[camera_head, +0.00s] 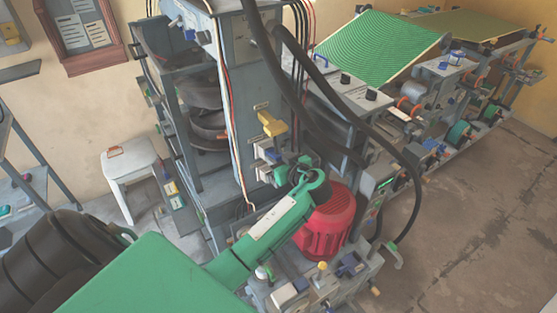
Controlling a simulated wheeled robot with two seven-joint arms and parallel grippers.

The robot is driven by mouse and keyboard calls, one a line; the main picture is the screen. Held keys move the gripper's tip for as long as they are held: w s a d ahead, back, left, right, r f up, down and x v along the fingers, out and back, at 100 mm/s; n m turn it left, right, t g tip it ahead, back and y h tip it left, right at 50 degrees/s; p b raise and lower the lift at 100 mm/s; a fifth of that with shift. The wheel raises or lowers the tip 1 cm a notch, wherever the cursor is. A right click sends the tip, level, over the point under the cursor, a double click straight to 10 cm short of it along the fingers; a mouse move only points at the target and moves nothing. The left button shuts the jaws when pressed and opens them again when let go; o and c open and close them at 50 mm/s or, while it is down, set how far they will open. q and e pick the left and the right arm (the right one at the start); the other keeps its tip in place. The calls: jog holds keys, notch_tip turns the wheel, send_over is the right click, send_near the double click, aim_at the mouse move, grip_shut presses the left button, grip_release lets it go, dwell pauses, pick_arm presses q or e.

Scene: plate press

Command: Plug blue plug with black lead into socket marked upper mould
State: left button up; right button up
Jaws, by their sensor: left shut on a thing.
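My left arm comes in from the lower left as a long green link with a white label. My left gripper (303,174) is at its far end, beside the upright grey machine column and just above the red motor. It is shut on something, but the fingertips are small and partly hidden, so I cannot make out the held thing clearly. A small blue part (273,156) sits on the column face just left of the gripper. A yellow part (271,124) is above it. I cannot read any socket marking. My right gripper is not in view.
The red motor (326,222) stands close under the gripper. Thick black hoses (413,190) hang in loops to the right. A long machine with a green sheet (375,45) runs to the back right. A white stool (128,170) stands left. Brown floor is clear at right.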

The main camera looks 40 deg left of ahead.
pick_arm(q)
jog(key=o, duration=1.1)
jog(key=shift+d, duration=0.1)
